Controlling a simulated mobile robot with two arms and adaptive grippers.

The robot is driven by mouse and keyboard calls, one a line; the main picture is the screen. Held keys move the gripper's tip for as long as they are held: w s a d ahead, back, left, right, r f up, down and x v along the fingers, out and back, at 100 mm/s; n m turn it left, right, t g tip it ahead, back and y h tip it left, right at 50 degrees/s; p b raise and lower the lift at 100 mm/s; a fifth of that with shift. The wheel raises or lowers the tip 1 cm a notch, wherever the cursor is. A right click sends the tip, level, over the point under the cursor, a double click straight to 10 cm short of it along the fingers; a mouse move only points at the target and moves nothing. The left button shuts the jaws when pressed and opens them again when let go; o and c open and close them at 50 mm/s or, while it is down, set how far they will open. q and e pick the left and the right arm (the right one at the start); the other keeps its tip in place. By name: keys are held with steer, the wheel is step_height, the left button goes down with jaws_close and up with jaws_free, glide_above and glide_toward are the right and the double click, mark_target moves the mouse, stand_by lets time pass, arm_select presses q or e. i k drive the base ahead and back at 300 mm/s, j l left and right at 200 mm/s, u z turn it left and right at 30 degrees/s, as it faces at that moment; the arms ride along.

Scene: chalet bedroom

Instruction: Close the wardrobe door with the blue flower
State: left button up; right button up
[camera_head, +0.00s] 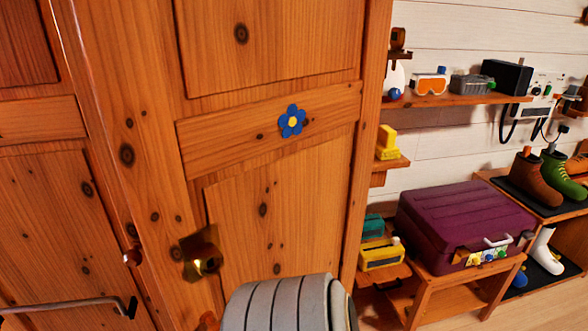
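The wooden wardrobe door with the blue flower (270,215) fills the middle of the head view. The blue flower (292,121) with a yellow centre sits on its middle rail. A brass plate with a dark round knob (203,253) is low on its left side. Another wooden panel (50,215) stands to its left, past a slanting edge. I cannot tell from this view how far the flower door stands open. A grey ribbed part, probably one of my arm links, covers the door's lower part. Neither gripper is in view.
To the right, a purple suitcase (460,222) lies on a low wooden stand. A wall shelf (450,100) holds goggles and boxes. Boots stand on a rack (540,209) at far right. A dark metal bar handle (75,304) shows at lower left.

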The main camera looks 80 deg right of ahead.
mark_target(248, 130)
steer(key=z, duration=0.5)
steer(key=l+z, duration=0.1)
steer(key=z, duration=0.35)
steer(key=k+l+z, duration=0.1)
steer(key=z, duration=0.4)
steer(key=l+z, duration=0.1)
steer(key=z, duration=0.85)
